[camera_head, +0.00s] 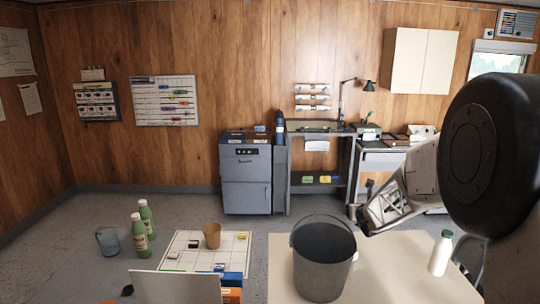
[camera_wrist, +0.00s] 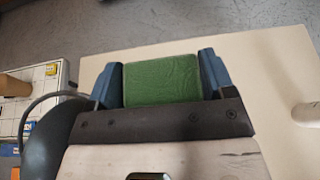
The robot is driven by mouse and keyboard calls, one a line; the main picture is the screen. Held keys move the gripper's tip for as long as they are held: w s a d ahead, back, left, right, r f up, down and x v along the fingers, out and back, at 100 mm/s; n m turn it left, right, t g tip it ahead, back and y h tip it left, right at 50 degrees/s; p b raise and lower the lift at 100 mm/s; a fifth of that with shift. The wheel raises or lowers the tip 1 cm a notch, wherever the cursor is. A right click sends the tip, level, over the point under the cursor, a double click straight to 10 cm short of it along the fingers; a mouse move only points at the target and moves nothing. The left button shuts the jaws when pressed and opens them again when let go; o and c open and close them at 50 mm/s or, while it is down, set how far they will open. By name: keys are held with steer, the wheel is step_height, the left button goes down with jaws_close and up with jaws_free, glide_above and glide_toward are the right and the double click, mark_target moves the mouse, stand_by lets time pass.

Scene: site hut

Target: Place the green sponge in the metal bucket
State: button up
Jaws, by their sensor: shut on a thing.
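The green sponge (camera_wrist: 162,80) is held between the two blue fingers of my gripper (camera_wrist: 160,76) in the wrist view. In the head view my gripper (camera_head: 362,217) is beside the right rim of the metal bucket (camera_head: 322,268); the sponge cannot be made out there. The dark grey bucket stands upright on the pale table (camera_head: 405,280), with its handle at the rim. The bucket (camera_wrist: 55,145) also shows in part at the lower left of the wrist view, left of the gripper. The bucket's inside bottom is hidden.
A white bottle with a green cap (camera_head: 440,254) stands on the table to the right. Left of the bucket are a gridded board (camera_head: 185,255) with a tan cup (camera_head: 212,236), two green bottles (camera_head: 145,230) and a blue-grey mug (camera_head: 108,241). The table between bucket and white bottle is clear.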

steer(key=w+a+r, duration=0.1)
steer(key=a+r, duration=0.5)
steer(key=r, duration=0.1)
steer(key=shift+w+a+r, duration=0.25)
steer(key=shift+a+r, duration=0.15)
steer(key=s+d+r+n+y, duration=0.1)
steer(key=s+d+r, duration=0.4)
steer(key=d+r, duration=0.15)
steer(key=s+d+f+n+y, duration=0.1)
steer(key=s+d+n+y, duration=0.25)
steer(key=s, duration=1.25)
step_height(320, 180, down, 27)
steer(key=shift+s+g+y, duration=0.2)
steer(key=shift+g+y, duration=0.15)
steer(key=shift+g, duration=0.05)
